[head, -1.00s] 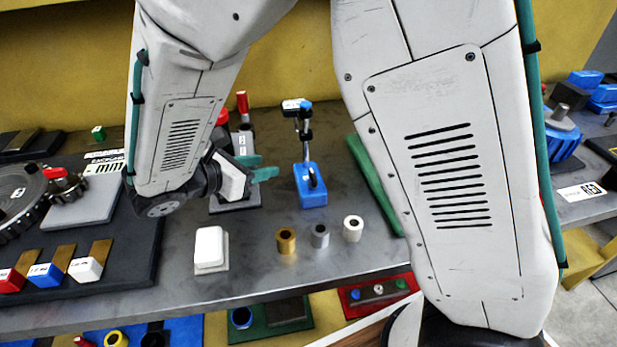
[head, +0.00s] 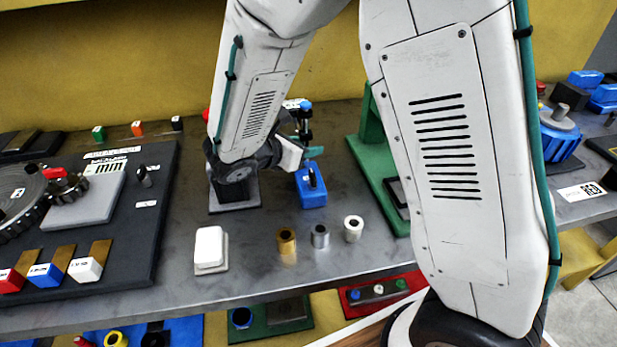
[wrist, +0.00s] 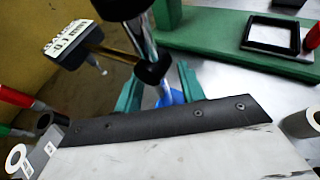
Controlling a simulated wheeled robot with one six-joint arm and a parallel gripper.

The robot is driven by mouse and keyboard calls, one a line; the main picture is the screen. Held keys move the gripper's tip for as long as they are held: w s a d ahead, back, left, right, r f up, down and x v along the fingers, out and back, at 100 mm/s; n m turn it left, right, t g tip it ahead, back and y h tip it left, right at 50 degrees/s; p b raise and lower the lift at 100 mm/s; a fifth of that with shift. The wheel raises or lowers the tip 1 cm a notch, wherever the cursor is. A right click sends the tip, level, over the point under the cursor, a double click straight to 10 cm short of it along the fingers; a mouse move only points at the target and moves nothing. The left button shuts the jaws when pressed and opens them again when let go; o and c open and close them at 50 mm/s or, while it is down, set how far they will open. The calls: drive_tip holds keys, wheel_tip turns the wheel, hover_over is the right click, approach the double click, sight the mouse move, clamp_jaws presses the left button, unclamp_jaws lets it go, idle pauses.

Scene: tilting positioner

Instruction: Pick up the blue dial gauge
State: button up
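The blue dial gauge stands on the grey bench, with its blue base (head: 311,190) low and a thin post rising to a small head (head: 297,104). In the wrist view a silver post with a black clamp (wrist: 150,72) stands close ahead, with a bit of blue base (wrist: 172,98) behind my fingers. My gripper (head: 306,144) is beside the post, above the base. In the wrist view its teal fingers (wrist: 158,84) are apart, one on each side of the post's line. Whether they touch it cannot be told.
A dark stand (head: 235,192) is left of the blue base, partly behind my wrist. A green frame (head: 373,150) stands to the right. Brass (head: 286,240), grey (head: 320,236) and white (head: 353,229) bushings and a white block (head: 210,248) are in front.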

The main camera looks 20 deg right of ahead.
clamp_jaws()
idle(1.4)
